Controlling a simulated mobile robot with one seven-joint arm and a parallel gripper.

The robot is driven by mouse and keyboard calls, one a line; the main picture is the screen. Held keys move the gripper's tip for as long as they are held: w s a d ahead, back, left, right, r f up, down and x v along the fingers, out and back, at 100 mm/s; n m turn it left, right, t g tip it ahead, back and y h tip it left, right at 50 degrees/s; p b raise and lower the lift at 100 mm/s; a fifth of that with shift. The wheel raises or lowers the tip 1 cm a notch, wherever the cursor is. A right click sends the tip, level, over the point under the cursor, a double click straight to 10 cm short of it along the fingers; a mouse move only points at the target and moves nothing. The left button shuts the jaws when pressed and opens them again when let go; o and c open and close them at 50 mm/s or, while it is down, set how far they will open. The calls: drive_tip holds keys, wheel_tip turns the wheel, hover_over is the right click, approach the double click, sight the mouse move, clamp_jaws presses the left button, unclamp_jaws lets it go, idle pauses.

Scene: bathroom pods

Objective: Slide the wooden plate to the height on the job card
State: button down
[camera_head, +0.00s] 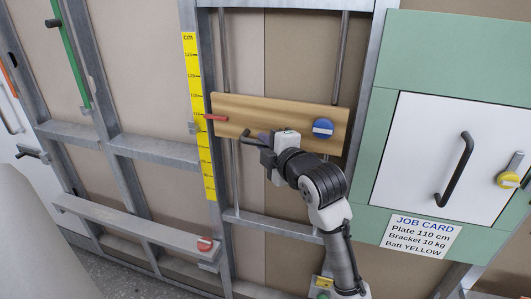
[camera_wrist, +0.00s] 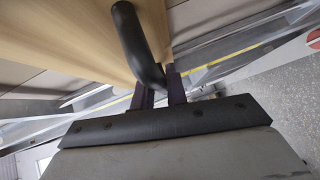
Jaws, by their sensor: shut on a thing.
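The wooden plate (camera_head: 285,115) spans two vertical metal rods in the wall frame. Its red pointer (camera_head: 213,117) reaches left onto the yellow centimetre scale (camera_head: 191,70); the number beside the tip is too small to read surely. A blue round knob (camera_head: 323,128) is on the plate's right part. My gripper (camera_head: 250,138) is at the plate's lower left, shut on its black bar handle. The wrist view shows the handle (camera_wrist: 135,40) running down between my two fingers (camera_wrist: 160,92). The job card (camera_head: 420,232) reads Plate 110 cm, Bracket 10 kg, Batt YELLOW.
A metal ledge with a red knob (camera_head: 205,243) is at lower left. Rods show above and below the plate.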

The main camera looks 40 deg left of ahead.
drive_tip(key=shift+r, duration=0.25)
drive_tip(key=c, duration=1.4)
unclamp_jaws()
drive_tip(key=shift+f, duration=0.1)
drive_tip(key=b+v, duration=0.3)
drive_tip(key=v, duration=1.1)
drive_tip(key=shift+a, duration=0.1)
